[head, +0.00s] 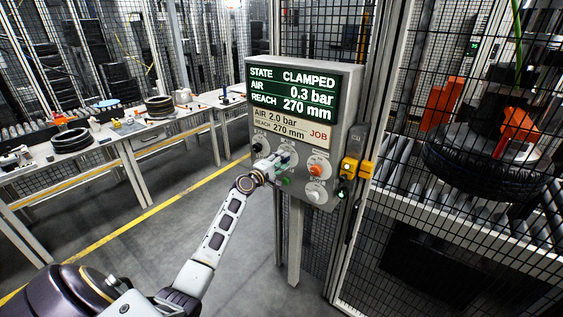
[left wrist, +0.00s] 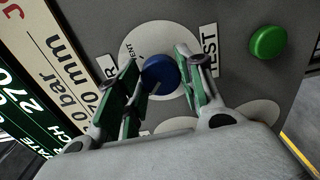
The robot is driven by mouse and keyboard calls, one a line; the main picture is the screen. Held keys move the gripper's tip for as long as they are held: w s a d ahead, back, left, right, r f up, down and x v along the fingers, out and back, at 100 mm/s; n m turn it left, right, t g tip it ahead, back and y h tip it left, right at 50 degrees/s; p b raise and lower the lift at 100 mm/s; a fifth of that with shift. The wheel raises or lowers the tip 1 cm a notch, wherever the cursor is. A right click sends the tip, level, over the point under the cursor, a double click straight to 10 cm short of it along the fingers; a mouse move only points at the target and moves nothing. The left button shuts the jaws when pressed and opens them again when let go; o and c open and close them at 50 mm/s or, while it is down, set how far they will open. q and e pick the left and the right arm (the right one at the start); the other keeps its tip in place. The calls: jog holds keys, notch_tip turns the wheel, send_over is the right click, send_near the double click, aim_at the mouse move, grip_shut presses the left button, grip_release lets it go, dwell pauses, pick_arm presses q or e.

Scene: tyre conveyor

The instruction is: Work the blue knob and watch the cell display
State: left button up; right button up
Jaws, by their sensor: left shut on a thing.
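The cell display (head: 293,94) on the grey control box reads STATE CLAMPED, AIR 0.3 bar, REACH 270 mm. A pale job card (head: 290,127) below it reads AIR 2.0 bar, REACH 270 mm, JOB. My left gripper (head: 277,163) reaches the panel's lower half and mostly hides the blue knob in the head view. In the left wrist view the blue knob (left wrist: 160,75) sits on a round pale dial plate, between the green-padded fingers of my left gripper (left wrist: 160,84), which is shut on it. My right gripper is not in view.
A green button (left wrist: 267,42) is beside the knob. An orange-red button (head: 317,169) and a white knob (head: 315,192) are to its right on the panel. Mesh fencing encloses a tyre (head: 470,168) on rollers. Workbenches (head: 140,135) stand left; the floor between is clear.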

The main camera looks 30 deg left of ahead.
pick_arm(q)
jog(key=o, duration=1)
jog(key=shift+s, duration=0.15)
jog(key=shift+s+a, duration=0.15)
jog(key=shift+s, duration=1.8)
jog(key=shift+s+a, duration=0.2)
jog(key=shift+s, duration=1.7)
jog(key=shift+s+a, duration=0.15)
jog(key=shift+s, duration=1.8)
